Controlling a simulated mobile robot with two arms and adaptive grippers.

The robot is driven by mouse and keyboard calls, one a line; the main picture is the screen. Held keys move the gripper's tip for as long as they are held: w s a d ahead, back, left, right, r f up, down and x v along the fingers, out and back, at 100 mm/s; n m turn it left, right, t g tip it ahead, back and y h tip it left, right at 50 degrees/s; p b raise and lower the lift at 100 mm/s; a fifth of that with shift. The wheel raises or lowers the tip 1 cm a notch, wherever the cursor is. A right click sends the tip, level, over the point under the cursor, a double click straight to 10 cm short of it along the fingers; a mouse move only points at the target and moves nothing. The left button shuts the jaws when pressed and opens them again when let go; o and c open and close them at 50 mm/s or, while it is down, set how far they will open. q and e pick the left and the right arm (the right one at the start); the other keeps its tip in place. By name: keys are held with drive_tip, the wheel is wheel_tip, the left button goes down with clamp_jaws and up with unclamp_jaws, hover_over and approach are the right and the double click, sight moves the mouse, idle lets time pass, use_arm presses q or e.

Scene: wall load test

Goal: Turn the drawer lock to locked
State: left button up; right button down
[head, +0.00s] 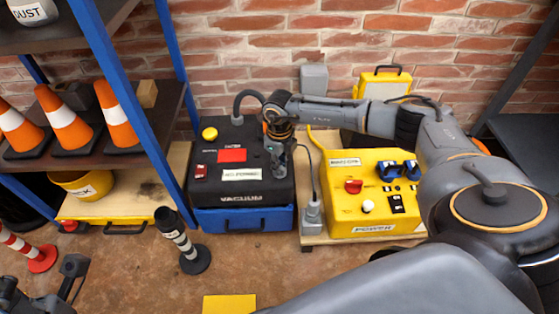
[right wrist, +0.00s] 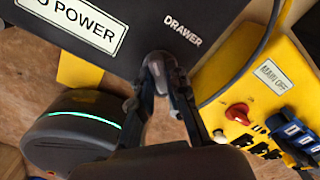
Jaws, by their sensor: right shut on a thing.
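The black vacuum unit (head: 273,196) stands against the brick wall, with a blue drawer front (head: 243,218) at its bottom. In the right wrist view, its black face carries the word DRAWER (right wrist: 182,29). My right gripper (head: 277,166) reaches down onto the right part of this face, beside the DRAWER word. In the right wrist view its fingers (right wrist: 167,74) are closed together on a small part, taken as the drawer lock. The fingers hide most of that lock, so its angle cannot be read. My left gripper (head: 70,277) is at the lower left, away from the unit.
A yellow power box (head: 375,222) with a red knob (head: 353,187) and blue plugs stands close on the right. A striped black post (head: 183,241) stands in front to the left. A blue-framed shelf (head: 128,94) with cones is at left.

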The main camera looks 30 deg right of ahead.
drive_tip(key=n+p, duration=0.1)
drive_tip(key=n, duration=0.2)
drive_tip(key=shift+n, duration=2.4)
drive_tip(key=shift+n+p, duration=0.3)
drive_tip(key=c, duration=1.3)
unclamp_jaws()
wheel_tip(320, 180, up, 12)
drive_tip(key=shift+a, duration=0.1)
